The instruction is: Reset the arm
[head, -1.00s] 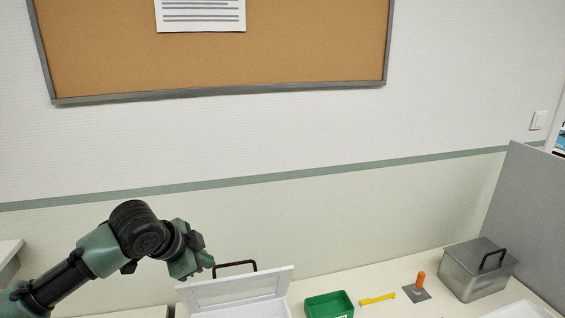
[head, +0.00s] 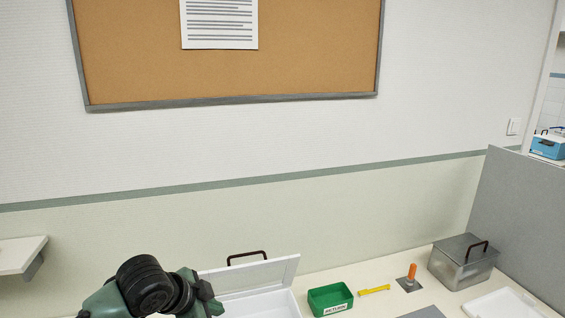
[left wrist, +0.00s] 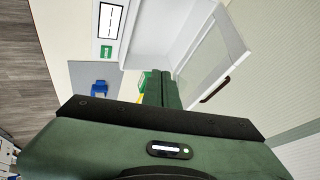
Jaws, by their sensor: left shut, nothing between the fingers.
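My left arm comes in at the lower left of the head view, green and black. Its fingertips are not clearly seen there. In the left wrist view my left gripper (left wrist: 161,78) is shut, its two green fingers together with nothing between them. Past the fingertips is the white box (left wrist: 165,30) with its lid open. In the head view the white box (head: 250,305) stands just right of my left arm, its lid (head: 249,278) raised with a dark handle. My right gripper is not in view.
On the counter (head: 400,312) are a green bin (head: 330,298), a yellow object (head: 374,290), an orange peg on a grey plate (head: 411,273) and a lidded metal box (head: 463,262). A grey partition (head: 520,215) closes the right side. A shelf (head: 20,255) juts out at left.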

